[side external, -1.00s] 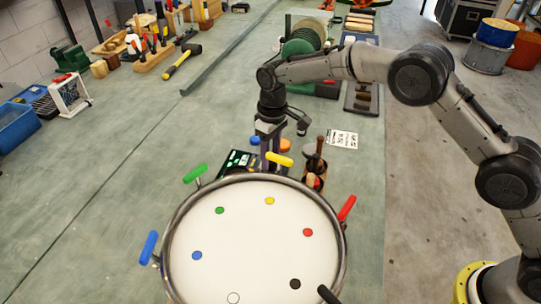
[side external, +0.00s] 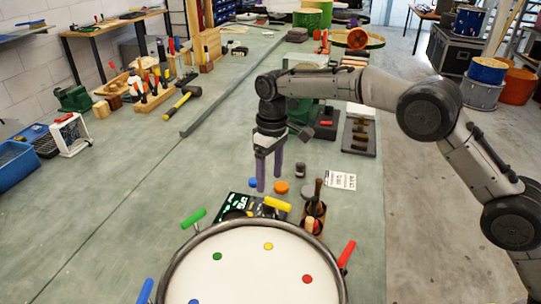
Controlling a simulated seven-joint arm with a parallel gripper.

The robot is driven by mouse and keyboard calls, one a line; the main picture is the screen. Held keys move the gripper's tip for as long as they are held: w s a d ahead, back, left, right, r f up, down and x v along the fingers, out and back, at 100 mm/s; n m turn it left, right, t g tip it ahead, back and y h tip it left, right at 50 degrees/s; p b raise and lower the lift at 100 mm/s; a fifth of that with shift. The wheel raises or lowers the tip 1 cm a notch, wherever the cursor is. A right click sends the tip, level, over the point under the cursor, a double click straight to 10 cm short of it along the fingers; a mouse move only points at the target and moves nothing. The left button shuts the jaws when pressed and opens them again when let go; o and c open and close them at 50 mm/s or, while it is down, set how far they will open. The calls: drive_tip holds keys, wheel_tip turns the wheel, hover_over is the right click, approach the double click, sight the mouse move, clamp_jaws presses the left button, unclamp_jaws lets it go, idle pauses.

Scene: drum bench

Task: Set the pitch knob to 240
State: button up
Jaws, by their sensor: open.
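A black box with a lit green display (side external: 232,202) lies on the bench just behind the drum. Its lower part is partly hidden by the drum rim and the yellow handle. A dark round shape at its front may be the pitch knob, but it is too small to read any setting or number. My gripper (side external: 269,184) points down with its two purple fingers apart and nothing between them. It hangs above and behind the box's right side, apart from it.
The drum (side external: 240,272) has coloured dots on its head and handles around its rim, including yellow (side external: 278,204) and green (side external: 193,218).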

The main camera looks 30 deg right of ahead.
wheel_tip(320, 180, up, 6)
drive_tip(key=shift+d, duration=0.15)
drive_tip(key=shift+w, duration=0.1)
idle(0.4)
drive_tip(key=s+d+r+m+t, duration=0.1)
drive_tip(key=s+d+r, duration=0.4)
drive_tip(key=r, duration=0.4)
drive_tip(key=s+d+r+m+t, duration=0.15)
drive_tip(key=s+d+r, duration=0.3)
drive_tip(key=r, duration=0.45)
drive_tip(key=s+d+r+t, duration=0.1)
drive_tip(key=s+d, duration=0.3)
drive_tip(key=s, duration=0.3)
drive_tip(key=s+d+r+t, duration=0.1)
drive_tip(key=s+d, duration=0.2)
drive_tip(key=s, duration=0.4)
drive_tip(key=s+d+f+m+t, duration=0.1)
drive_tip(key=s+d+f+m, duration=0.1)
drive_tip(key=s+f, duration=1.2)
drive_tip(key=shift+d+f+m+h, duration=0.3)
drive_tip(key=shift+d+f+m, duration=0.05)
drive_tip(key=shift+d+f, duration=0.4)
